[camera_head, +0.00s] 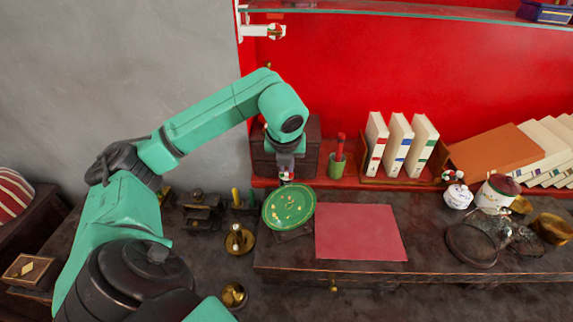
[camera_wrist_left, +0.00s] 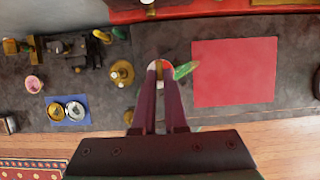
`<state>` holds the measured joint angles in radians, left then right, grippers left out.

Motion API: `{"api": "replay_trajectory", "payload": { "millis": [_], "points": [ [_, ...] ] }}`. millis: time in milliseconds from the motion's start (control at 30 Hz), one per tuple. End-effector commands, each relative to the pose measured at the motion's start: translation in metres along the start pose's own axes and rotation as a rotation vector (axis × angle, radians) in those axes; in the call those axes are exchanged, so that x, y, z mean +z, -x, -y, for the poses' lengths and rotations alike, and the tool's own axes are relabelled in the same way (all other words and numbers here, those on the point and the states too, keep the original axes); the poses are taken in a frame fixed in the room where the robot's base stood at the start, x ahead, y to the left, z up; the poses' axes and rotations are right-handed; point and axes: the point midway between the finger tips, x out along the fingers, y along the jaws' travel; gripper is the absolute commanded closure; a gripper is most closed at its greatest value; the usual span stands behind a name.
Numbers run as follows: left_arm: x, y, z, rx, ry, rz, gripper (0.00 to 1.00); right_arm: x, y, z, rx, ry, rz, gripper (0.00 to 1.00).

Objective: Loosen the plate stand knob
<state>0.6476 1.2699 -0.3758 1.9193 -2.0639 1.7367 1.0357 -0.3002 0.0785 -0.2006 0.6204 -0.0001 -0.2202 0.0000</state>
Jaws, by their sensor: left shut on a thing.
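The green plate (camera_head: 289,207) with gold marks leans on its dark stand (camera_head: 294,236) left of the red mat. In the left wrist view only a thin green edge of the plate (camera_wrist_left: 186,70) shows. The plate stand knob (camera_head: 287,177), a small red and white piece, is at the plate's top edge. My left gripper (camera_head: 286,170) reaches down from above and is shut on the knob, and the wrist view shows the red and white knob (camera_wrist_left: 167,66) between its fingertips. The fingers hide part of it. My right gripper is not in view.
The red mat (camera_head: 360,232) lies flat and bare right of the plate. A green cup (camera_head: 337,166), upright books (camera_head: 398,146) and a dark drawer box (camera_head: 312,155) stand behind. Brass pieces (camera_head: 240,240) stand left of the plate. Pots (camera_head: 497,191) are at the right.

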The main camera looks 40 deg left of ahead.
Motion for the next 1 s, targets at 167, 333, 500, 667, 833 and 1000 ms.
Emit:
{"api": "replay_trajectory", "payload": {
  "millis": [167, 333, 500, 667, 833, 1000],
  "points": [
    [0.000, 0.000, 0.000, 0.001, 0.000, 0.000, 1.00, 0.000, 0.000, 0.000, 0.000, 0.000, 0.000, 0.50],
    [0.000, 0.000, 0.000, 0.001, 0.000, 0.000, 0.79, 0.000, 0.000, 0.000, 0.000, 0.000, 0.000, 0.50],
    [0.000, 0.000, 0.000, 0.001, 0.000, 0.000, 0.59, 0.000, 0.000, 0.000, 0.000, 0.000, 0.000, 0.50],
    [0.000, 0.000, 0.000, 0.000, 0.000, 0.000, 0.59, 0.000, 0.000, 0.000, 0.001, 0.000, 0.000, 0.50],
    [0.001, 0.011, 0.001, -0.003, 0.001, 0.002, 0.59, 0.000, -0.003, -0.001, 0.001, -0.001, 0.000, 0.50],
    [0.001, 0.048, 0.002, -0.006, 0.001, 0.004, 0.59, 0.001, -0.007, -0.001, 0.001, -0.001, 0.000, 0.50]
  ]
}}
